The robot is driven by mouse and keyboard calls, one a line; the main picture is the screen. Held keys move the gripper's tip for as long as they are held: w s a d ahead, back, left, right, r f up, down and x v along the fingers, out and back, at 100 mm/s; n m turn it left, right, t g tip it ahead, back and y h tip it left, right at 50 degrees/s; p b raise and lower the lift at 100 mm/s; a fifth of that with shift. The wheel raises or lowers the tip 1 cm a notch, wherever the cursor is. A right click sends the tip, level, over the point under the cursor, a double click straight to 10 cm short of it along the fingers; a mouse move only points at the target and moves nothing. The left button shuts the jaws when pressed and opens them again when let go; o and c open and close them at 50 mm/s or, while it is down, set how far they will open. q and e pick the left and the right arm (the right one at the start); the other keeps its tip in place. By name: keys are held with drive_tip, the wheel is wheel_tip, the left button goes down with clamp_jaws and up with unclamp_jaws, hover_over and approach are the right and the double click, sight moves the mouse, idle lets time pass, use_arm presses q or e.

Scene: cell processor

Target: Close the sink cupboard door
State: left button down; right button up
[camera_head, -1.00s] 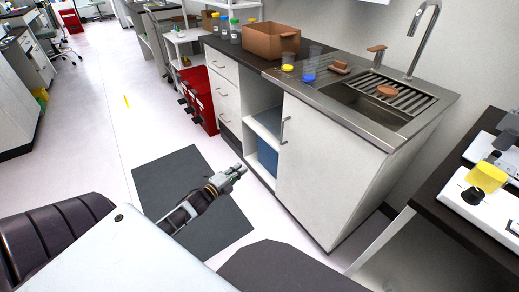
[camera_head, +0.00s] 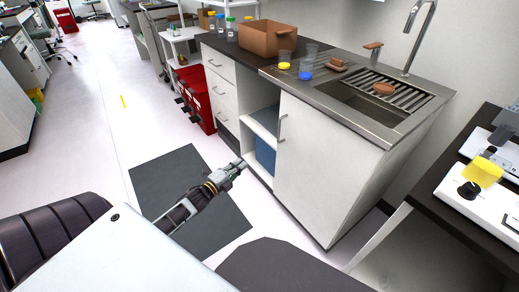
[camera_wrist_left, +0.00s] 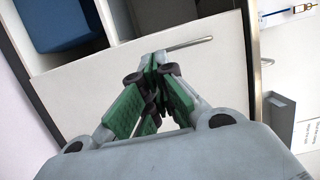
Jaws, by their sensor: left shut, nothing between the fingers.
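The sink cupboard door (camera_head: 318,165) is a large white panel below the sink counter. It stands partly open: white shelves and a blue bin (camera_head: 265,156) show left of its handle edge. Its upright metal handle (camera_head: 282,128) also shows in the left wrist view (camera_wrist_left: 190,44). My left gripper (camera_head: 240,164) is shut and empty, low in front of the open shelves and left of the door. In the left wrist view, its green-padded fingers (camera_wrist_left: 158,66) are together in front of the white panel, near the handle. I cannot tell whether they touch it. My right gripper is not in view.
White drawers (camera_head: 222,98) stand left of the opening, with a red cabinet (camera_head: 196,100) beyond. A dark mat (camera_head: 178,172) lies on the floor under my left arm. A dark-topped bench (camera_head: 440,213) stands at the right. The floor at the left is open.

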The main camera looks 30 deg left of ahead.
use_arm(q)
drive_tip(key=w+d+b, duration=0.2)
drive_tip(key=w+b, duration=0.2)
drive_tip(key=w, duration=0.9)
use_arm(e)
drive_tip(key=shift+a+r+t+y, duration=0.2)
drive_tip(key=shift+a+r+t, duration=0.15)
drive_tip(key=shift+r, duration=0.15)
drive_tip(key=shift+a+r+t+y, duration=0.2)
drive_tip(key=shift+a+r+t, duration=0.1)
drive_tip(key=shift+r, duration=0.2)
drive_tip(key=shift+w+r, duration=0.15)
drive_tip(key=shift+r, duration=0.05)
use_arm(q)
drive_tip(key=shift+w, duration=0.15)
